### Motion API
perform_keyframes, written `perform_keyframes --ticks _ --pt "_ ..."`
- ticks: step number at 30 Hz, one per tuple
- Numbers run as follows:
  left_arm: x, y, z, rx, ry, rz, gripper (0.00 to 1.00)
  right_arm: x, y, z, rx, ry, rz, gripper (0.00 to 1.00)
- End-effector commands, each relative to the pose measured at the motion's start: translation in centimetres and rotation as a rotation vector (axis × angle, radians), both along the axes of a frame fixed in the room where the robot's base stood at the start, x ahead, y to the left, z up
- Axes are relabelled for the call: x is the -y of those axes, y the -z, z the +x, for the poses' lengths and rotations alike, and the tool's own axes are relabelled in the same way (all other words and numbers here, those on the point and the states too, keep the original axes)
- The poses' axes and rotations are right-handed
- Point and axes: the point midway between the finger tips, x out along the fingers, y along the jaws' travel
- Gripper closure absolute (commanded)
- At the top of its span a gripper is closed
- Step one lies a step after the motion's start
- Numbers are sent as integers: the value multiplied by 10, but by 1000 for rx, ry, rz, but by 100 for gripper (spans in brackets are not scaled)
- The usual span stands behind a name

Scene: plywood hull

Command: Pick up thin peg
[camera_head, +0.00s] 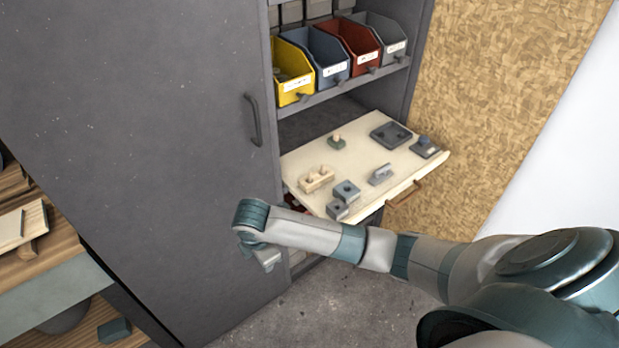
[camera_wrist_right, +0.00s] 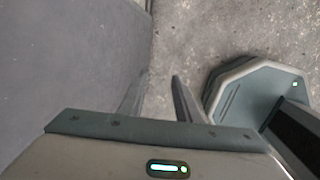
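A tan wooden block with short round pegs (camera_head: 316,178) sits on the left part of the pull-out shelf (camera_head: 362,160). A small green base with a tan peg or knob (camera_head: 337,140) stands further back. I cannot tell which of these is the thin peg. My right gripper (camera_head: 266,259) is in front of the cabinet, left of the shelf and apart from everything on it. In the right wrist view its two fingers (camera_wrist_right: 158,80) are apart with nothing between them, over the floor. My left gripper is not in view.
Grey blocks (camera_head: 346,191), a grey bracket (camera_head: 381,174), a dark square tray (camera_head: 391,134) and a dark fixture (camera_head: 425,148) are also on the shelf. Coloured bins (camera_head: 293,75) stand above. A large grey cabinet door (camera_head: 150,150) is on the left. A wooden workbench (camera_head: 45,245) is far left.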

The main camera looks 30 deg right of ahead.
Motion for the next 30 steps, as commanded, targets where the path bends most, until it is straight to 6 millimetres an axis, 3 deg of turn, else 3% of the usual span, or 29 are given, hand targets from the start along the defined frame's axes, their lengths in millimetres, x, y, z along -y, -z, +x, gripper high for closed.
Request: perform_keyframes --ticks 1,6,13,18,30 --pt "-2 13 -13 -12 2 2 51 14 -8 17 -2 -34 -46 70" --pt "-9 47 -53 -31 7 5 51 58 -32 60 -38 -143 -180 70" --pt "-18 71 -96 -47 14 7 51 109 -65 98 -86 -219 -302 70" --pt "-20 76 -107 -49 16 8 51 124 -75 106 -103 -235 -333 70" --pt "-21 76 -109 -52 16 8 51 126 -75 107 -105 -236 -334 70"
